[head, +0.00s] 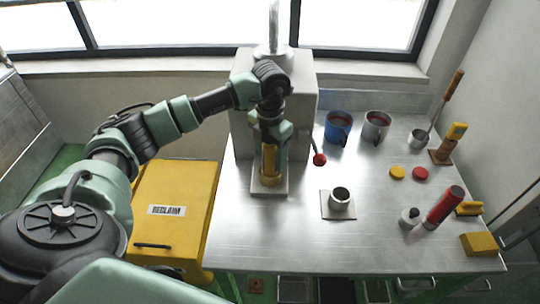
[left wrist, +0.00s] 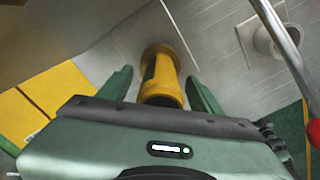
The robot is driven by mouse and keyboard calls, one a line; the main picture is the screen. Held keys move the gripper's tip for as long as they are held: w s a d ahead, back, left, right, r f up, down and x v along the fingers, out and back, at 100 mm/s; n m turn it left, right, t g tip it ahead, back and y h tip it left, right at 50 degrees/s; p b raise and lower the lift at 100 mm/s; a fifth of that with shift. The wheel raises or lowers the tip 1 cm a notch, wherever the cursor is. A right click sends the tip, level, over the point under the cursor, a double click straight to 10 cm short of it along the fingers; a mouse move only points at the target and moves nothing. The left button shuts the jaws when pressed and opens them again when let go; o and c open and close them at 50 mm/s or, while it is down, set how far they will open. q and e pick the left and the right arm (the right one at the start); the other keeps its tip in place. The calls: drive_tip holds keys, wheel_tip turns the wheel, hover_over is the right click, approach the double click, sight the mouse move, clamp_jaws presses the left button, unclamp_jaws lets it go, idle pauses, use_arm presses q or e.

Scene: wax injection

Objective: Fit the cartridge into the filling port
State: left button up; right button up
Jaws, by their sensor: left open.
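A yellow cylinder (head: 269,158), which looks like the cartridge, stands upright on a small metal base (head: 268,189) at the front of the grey machine. It has a wider yellow rim at its foot and a dark patch on its side. My left gripper (head: 271,150) is over it from above, open, with one finger on each side. The left wrist view shows the cylinder (left wrist: 161,75) between the two green fingers; I see gaps on both sides. A metal ring on a square plate (head: 340,197), perhaps the filling port, stands to the right. My right gripper is not in view.
The grey machine (head: 241,112) has a lever with a red knob (head: 319,159). A yellow bin (head: 170,232) is at left. Blue (head: 338,128) and grey (head: 374,128) mugs stand behind. A red cylinder (head: 443,207) and yellow block (head: 479,244) are at right. The front middle is clear.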

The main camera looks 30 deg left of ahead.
use_arm(q)
wheel_tip(320, 180, up, 7)
drive_tip(key=shift+r+b, duration=0.1)
drive_tip(key=shift+b, duration=0.7)
drive_tip(key=shift+s, duration=0.1)
